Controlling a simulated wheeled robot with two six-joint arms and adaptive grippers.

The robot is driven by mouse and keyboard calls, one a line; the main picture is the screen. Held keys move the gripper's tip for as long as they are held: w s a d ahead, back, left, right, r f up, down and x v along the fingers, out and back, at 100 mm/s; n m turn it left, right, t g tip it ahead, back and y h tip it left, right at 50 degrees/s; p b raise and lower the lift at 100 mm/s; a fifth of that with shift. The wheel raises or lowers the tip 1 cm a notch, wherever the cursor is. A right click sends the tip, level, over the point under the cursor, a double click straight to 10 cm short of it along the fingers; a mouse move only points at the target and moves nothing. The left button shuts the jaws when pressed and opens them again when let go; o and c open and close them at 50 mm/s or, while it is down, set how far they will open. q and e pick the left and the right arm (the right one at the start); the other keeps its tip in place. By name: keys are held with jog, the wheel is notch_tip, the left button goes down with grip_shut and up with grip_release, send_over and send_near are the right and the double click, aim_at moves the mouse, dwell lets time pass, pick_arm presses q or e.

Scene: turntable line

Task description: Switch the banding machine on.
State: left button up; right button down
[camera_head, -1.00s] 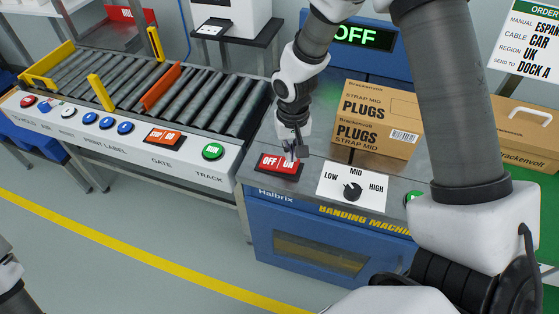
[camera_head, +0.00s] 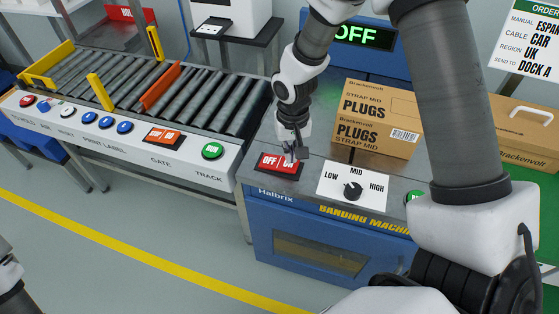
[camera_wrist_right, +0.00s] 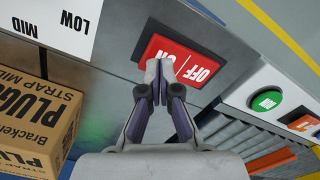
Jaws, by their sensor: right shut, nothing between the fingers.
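The blue banding machine (camera_head: 320,245) stands in the middle of the head view. Its red OFF/ON rocker switch (camera_head: 270,162) is on the grey top at the left. The display (camera_head: 365,37) behind reads OFF in green. My right gripper (camera_head: 292,155) is shut and empty, pointing down over the ON half, which it partly hides. In the right wrist view the closed fingertips (camera_wrist_right: 152,75) overlap the ON side of the red switch (camera_wrist_right: 190,62); I cannot tell whether they touch it.
A LOW/MID/HIGH dial (camera_head: 352,191) sits right of the switch, with a green button (camera_head: 413,198) further right. A PLUGS carton (camera_head: 375,115) stands behind. The roller conveyor (camera_head: 190,95) with its button panel is at the left.

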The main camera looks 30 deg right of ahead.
jog(key=shift+f+b, duration=0.75)
jog(key=shift+f, duration=0.45)
dwell(0.3)
jog(key=shift+r, duration=0.1)
notch_tip(320, 180, up, 7)
jog(key=p, duration=0.6)
jog(key=shift+p, duration=0.4)
